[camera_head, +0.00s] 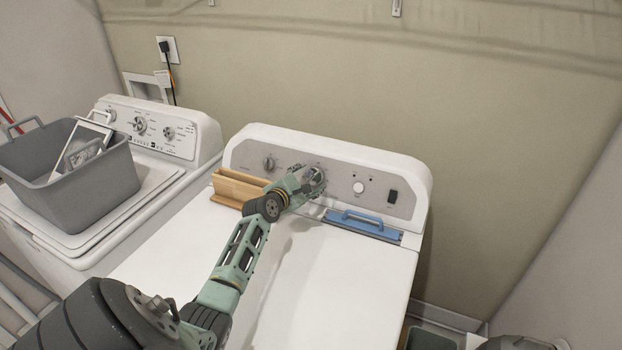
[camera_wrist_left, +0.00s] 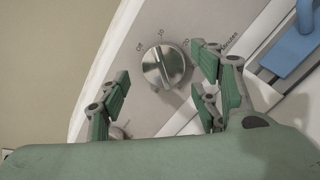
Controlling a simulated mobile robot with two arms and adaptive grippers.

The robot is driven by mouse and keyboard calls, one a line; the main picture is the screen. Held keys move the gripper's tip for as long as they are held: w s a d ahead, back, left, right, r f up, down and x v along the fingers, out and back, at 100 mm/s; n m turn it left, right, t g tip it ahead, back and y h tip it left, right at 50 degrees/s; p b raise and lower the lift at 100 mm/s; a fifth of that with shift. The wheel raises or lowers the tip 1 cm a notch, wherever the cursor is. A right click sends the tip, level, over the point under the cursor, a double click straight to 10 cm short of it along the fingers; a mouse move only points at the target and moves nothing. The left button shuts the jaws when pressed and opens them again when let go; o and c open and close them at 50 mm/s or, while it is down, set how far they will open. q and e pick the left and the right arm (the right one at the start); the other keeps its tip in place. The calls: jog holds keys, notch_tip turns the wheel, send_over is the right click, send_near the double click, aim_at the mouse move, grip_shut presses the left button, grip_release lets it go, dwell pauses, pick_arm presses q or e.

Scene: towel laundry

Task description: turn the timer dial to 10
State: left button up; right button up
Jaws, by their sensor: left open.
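The timer dial (camera_wrist_left: 163,67) is a round silver knob with a raised ridge across its face. Off, 10, 20 and Minutes are printed around it. In the left wrist view the ridge slants, its upper end lying roughly between Off and 10. The dial sits on the panel of the right machine (camera_head: 337,187), and my left gripper (camera_head: 310,180) partly covers it in the head view. In the left wrist view my left gripper (camera_wrist_left: 162,87) is open, its green fingers on either side of the dial with visible gaps.
A wooden holder (camera_head: 238,186) stands left of my left gripper, and a blue-handled tool (camera_head: 362,224) lies to the right. Other panel controls include a left knob (camera_head: 269,163), a white knob (camera_head: 358,187) and a black switch (camera_head: 392,196). A grey basket (camera_head: 75,185) sits on the left machine.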

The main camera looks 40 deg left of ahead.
aim_at(314, 176)
pick_arm(q)
jog(key=shift+x, duration=0.85)
jog(key=shift+w, duration=0.3)
pick_arm(e)
jog(key=shift+w+d+f, duration=0.1)
jog(key=shift+w+d, duration=0.25)
jog(key=shift+d, duration=0.3)
jog(key=shift+w+d+f, duration=0.1)
jog(key=shift+w+d, duration=0.25)
jog(key=shift+d, duration=0.25)
jog(key=shift+a, duration=0.15)
pick_arm(q)
jog(key=c, duration=1)
jog(key=shift+a+m+b, duration=0.1)
jog(key=shift+m+b, duration=0.55)
jog(key=shift+m, duration=0.25)
jog(key=shift+c, duration=0.4)
jog(key=shift+r+m, duration=0.2)
jog(key=shift+m, duration=0.2)
pick_arm(e)
jog(key=shift+s+a+f, duration=0.2)
jog(key=shift+f, duration=0.4)
